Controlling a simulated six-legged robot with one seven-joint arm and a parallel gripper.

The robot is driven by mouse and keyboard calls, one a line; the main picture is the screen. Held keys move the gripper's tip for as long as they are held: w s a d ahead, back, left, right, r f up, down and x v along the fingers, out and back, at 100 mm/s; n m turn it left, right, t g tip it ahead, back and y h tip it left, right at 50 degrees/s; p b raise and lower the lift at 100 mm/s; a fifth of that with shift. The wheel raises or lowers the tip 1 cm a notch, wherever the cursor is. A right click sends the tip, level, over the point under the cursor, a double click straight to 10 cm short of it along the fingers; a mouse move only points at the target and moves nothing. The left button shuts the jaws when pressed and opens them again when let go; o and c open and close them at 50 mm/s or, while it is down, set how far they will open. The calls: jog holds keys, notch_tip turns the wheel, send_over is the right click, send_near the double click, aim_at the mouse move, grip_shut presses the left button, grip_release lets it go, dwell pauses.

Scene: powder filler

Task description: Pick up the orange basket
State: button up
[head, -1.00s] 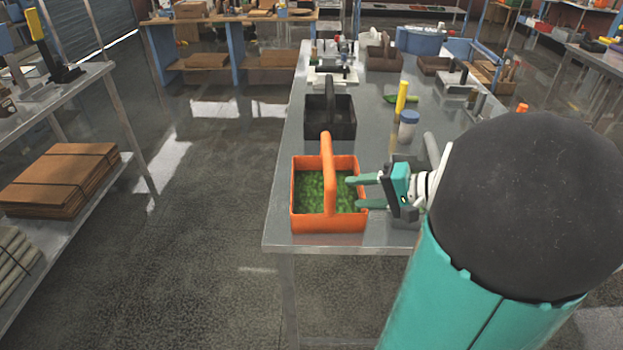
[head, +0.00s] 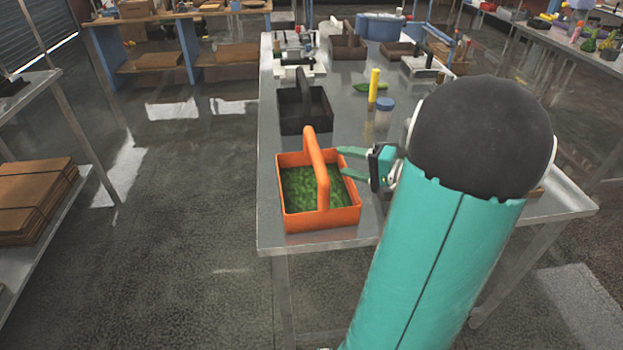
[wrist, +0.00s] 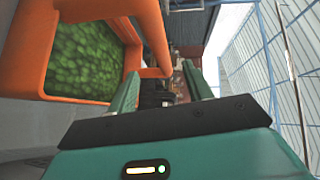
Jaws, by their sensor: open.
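The orange basket (head: 347,217) stands upright at the near left corner of the metal table, with green leafy contents inside and a tall arched handle. My gripper (head: 340,160) is at the basket's right side in the head view, with its teal fingers pointing left toward the handle. The fingers are open and empty. In the wrist view the basket (wrist: 30,70) fills the left side, and its handle runs just beyond the fingertips. My gripper (wrist: 162,82) shows its two fingers apart, with no part of the handle clearly between them.
A black basket (head: 290,122) stands just behind the orange one. A yellow cylinder (head: 373,86), a blue-lidded jar (head: 383,112) and a green item (head: 370,87) are farther back. The table (head: 268,235) ends close to the basket's left and front.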

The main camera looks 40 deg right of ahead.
aim_at(317, 155)
jog(key=x, duration=0.9)
jog(key=shift+w+a+r, duration=0.1)
grip_shut()
